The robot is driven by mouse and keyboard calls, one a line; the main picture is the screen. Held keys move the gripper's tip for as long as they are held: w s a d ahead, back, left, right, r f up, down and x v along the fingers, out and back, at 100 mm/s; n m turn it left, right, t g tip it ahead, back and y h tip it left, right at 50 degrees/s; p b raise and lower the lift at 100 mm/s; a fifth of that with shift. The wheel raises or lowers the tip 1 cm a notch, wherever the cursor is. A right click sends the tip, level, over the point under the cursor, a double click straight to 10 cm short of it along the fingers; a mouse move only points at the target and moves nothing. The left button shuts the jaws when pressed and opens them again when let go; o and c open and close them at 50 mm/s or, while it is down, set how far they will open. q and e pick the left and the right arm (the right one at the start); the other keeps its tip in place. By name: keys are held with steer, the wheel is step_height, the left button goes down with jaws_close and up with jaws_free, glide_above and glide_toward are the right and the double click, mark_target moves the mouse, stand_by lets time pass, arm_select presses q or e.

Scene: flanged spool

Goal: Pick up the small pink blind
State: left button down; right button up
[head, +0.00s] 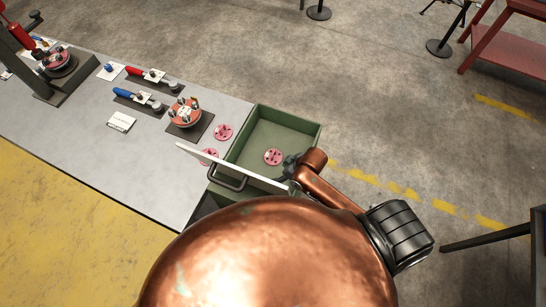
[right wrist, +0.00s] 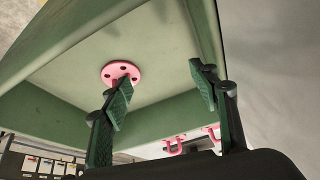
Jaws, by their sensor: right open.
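A small pink disc with holes, the pink blind (head: 273,157), lies flat on the floor of the green open bin (head: 312,136). In the right wrist view the pink disc (right wrist: 121,70) lies beyond my fingers, partly covered by the left finger's tip. My right gripper (head: 291,165) is at the bin's right side in the head view, close to the disc. In the right wrist view its fingers (right wrist: 162,93) are spread apart with nothing between them. Whether a finger touches the disc cannot be told. My left gripper is not in view.
Two more pink discs (head: 223,132) lie on the grey table beside the bin, one partly hidden by a white panel (head: 230,166). A red flanged part (head: 185,112) stands on a dark plate. Blue- and red-handled clamps (head: 150,76) lie farther left. The bin's walls surround the disc.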

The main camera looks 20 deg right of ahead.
steer(key=w+f+n, duration=0.2)
steer(key=w, duration=0.3)
steer(key=g, duration=0.1)
glide_above(274, 152)
steer(key=s+d, duration=0.2)
steer(key=f, duration=0.1)
steer(key=x, duration=0.7)
steer(key=shift+a+f+p, duration=0.1)
steer(key=shift+a+p, duration=0.25)
steer(key=shift+p, duration=0.05)
steer(key=c, duration=1.2)
steer(key=shift+c, duration=0.8)
